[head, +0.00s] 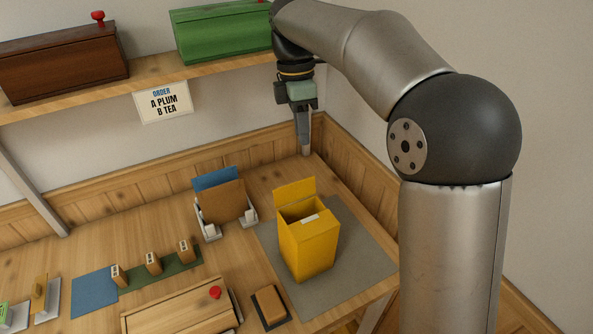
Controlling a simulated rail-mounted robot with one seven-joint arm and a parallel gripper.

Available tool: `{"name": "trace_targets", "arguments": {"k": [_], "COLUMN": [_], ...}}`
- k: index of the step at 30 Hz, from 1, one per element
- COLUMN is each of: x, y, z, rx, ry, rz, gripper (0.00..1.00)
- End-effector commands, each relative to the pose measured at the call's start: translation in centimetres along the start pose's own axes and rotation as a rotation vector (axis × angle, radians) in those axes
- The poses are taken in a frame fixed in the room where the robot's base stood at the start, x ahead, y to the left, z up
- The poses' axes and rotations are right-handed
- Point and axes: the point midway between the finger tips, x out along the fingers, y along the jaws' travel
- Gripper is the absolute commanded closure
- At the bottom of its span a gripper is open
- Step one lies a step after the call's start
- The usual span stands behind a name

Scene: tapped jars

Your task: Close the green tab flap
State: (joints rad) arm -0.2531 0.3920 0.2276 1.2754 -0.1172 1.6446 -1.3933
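My gripper (305,150) points down near the back right corner of the table, behind the yellow box. Its fingers show as one narrow shape, so I cannot tell whether they are apart; I see nothing held. No flap with a clear green tab shows. A small bright green piece (5,315) stands on a pale base at the lower left, cut by the picture edge. A green box (222,35) lies on the shelf, its right end behind my arm. The yellow box (308,247) stands on a grey mat with its yellow flap (295,191) raised.
A holder (208,230) with blue and brown boards stands left of the yellow box. A wooden box (180,308) with a red knob, a green strip (175,270) with three wooden blocks and a dark-based brown block (270,305) lie in front. A brown box (62,58) is on the shelf.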

Motion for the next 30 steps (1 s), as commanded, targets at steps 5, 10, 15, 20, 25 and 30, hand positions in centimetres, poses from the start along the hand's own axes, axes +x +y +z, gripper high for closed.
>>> {"name": "trace_targets", "arguments": {"k": [5,10,15,20,25,30], "x": [-1.5,-1.0,1.8,5.2,8.9,12.3], "y": [2.4,2.7,2.5,2.5,2.3,2.2], "z": [-2.1,-2.5,-2.4,-2.4,-2.5,-2.5], "rx": [-0.234,-0.281,-0.278,-0.277,-0.276,-0.277], "ry": [0.01,0.011,0.011,0.012,0.012,0.013], "rz": [-0.022,-0.028,-0.029,-0.029,-0.029,-0.028], "gripper": [0.74,0.74,0.74,0.74,0.74,0.74]}}
